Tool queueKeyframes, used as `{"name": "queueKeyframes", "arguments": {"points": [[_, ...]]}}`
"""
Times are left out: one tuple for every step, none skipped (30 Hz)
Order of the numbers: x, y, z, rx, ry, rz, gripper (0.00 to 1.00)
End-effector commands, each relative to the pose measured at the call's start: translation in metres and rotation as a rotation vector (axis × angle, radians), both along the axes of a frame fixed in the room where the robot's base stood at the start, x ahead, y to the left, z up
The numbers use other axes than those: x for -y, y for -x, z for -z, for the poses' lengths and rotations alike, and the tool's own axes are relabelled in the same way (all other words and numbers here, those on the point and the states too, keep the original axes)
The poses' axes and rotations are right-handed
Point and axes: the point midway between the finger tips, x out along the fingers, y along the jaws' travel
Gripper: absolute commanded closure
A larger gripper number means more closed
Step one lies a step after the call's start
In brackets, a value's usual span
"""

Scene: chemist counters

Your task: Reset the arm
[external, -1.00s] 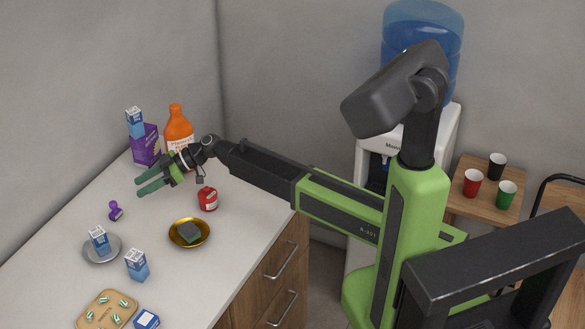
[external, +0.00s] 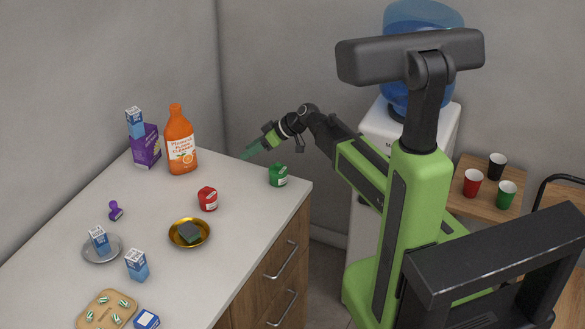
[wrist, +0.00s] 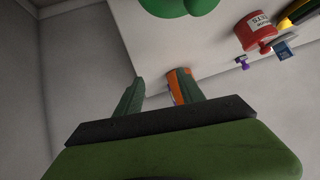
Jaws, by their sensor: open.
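My gripper (external: 252,150) is open and empty, raised above the far edge of the white counter (external: 225,255). In the external view it is right of the orange bottle (external: 180,141) and up and left of the green container (external: 278,176). The wrist view shows its two green fingers spread apart (wrist: 158,100), with the orange bottle (wrist: 176,84) partly hidden behind the right finger. The arm is partly folded back toward my column.
The counter holds a red container (external: 208,199), a gold bowl (external: 204,243) with a dark block, a purple box (external: 146,146), a purple stamp-like object (external: 116,211), blue-white cartons (external: 137,266) and a tan tray (external: 88,305). A water cooler (external: 450,125) stands behind my arm.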

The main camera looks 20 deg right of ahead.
Motion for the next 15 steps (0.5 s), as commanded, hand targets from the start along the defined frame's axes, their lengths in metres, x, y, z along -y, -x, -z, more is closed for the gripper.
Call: {"name": "queueKeyframes", "arguments": {"points": [[0.049, 0.008, -0.002, -0.036, 0.024, 0.08, 0.54], [0.075, 0.012, 0.0, -0.063, 0.041, 0.127, 0.54], [0.109, 0.02, 0.006, -0.108, 0.068, 0.191, 0.54], [0.133, 0.028, 0.011, -0.15, 0.093, 0.241, 0.54], [0.155, 0.039, 0.018, -0.202, 0.122, 0.291, 0.54], [0.18, 0.055, 0.031, -0.282, 0.172, 0.359, 0.54], [0.195, 0.069, 0.04, -0.347, 0.214, 0.409, 0.54], [0.208, 0.082, 0.05, -0.414, 0.262, 0.46, 0.54], [0.223, 0.099, 0.061, -0.496, 0.327, 0.53, 0.54], [0.233, 0.111, 0.067, -0.55, 0.374, 0.583, 0.54], [0.242, 0.122, 0.072, -0.595, 0.418, 0.633, 0.54], [0.252, 0.134, 0.076, -0.644, 0.469, 0.696, 0.54], [0.259, 0.141, 0.077, -0.671, 0.501, 0.737, 0.54], [0.264, 0.146, 0.078, -0.692, 0.527, 0.772, 0.54], [0.27, 0.152, 0.079, -0.712, 0.552, 0.806, 0.54]]}}
